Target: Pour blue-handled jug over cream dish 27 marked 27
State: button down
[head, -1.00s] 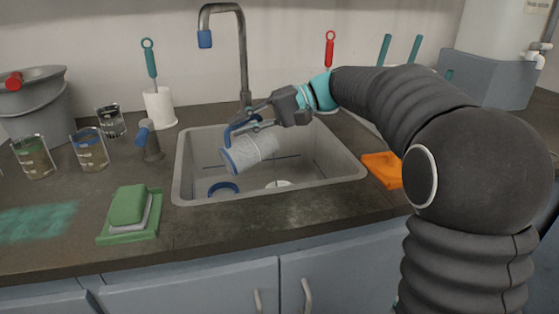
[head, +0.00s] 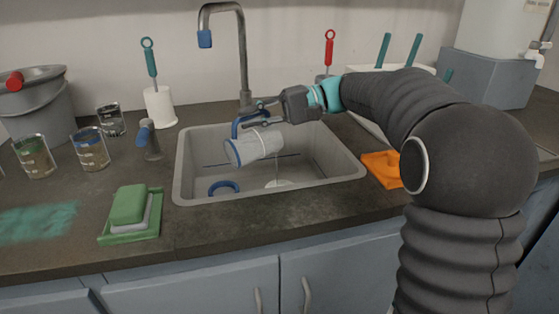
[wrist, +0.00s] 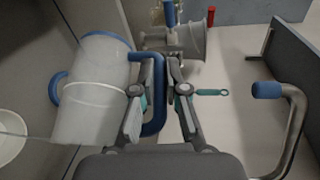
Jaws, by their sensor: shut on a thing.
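My gripper (head: 257,113) is shut on the blue handle (wrist: 158,110) of a whitish jug (head: 258,147). The jug hangs tilted, nearly on its side, above the sink; its blue-ringed end faces left. In the wrist view the jug (wrist: 92,92) lies left of my fingers. A thin pale stream runs down from the jug's right end in the head view. The cream dish (head: 278,183) sits low in the sink below that end, mostly hidden by the front rim. It also shows at the wrist view's left edge (wrist: 10,138). Its number cannot be read.
The grey sink (head: 186,165) surrounds the work area. A curved tap (head: 243,60) rises behind it. A blue ring-shaped thing (head: 223,187) lies inside.

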aim_at(230, 143)
jog(key=shift+w+d, duration=0.1)
jog(key=s+a+f+h+b, duration=0.1)
jog(key=a, duration=0.1)
jog(key=s+a+f+n+t+h+b, duration=0.1)
jog(key=s+a+h, duration=0.1)
jog(key=shift+s+a+f, duration=0.1)
jog(key=shift+s+f, duration=0.1)
jog(key=shift+w+f, duration=0.2)
jog(key=shift+w, duration=0.05)
jog(key=shift+s+a+f+t+h, duration=0.2)
jog(key=shift+f+t+h, duration=0.1)
jog(key=shift+h, duration=0.1)
jog(key=shift+s+a+f+n+t+h+b, duration=0.3)
jog(key=shift+s+a+f+n+t+h, duration=0.3)
jog(key=shift+s+a+f+t+h, duration=1.2)
jog(key=shift+s+a+f+n+t+h+b, duration=0.45)
jog(key=shift+a+f+h, duration=0.75)
jog(key=shift+f+h, duration=1.35)
notch_tip(230, 143, up, 6)
jog(key=t+h+p, duration=0.1)
jog(key=p, duration=0.2)
jog(key=shift+a+r+n+t, duration=0.25)
jog(key=shift+a+n+t, duration=0.1)
jog(key=shift+a, duration=0.05)
jog(key=shift+s, duration=0.1)
